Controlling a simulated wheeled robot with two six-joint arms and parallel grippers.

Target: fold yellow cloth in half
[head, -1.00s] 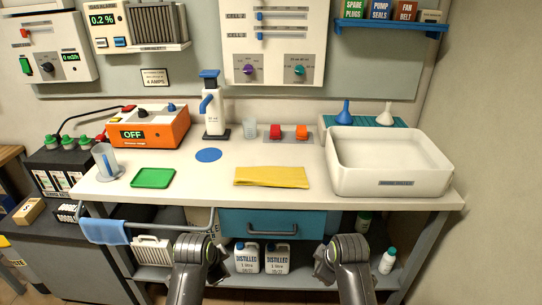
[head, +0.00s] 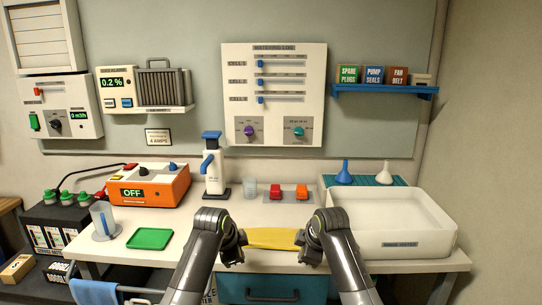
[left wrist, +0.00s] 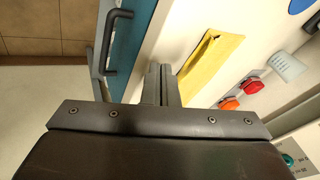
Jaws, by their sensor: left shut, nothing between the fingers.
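A white basin (head: 392,246) stands right of the cloth. A green tray (head: 150,239), an orange box (head: 148,188) and a white pump bottle (head: 214,172) stand to the left. Red and orange pieces (head: 288,192) and a clear cup (head: 250,188) are behind. A blue drawer (head: 258,288) is below.

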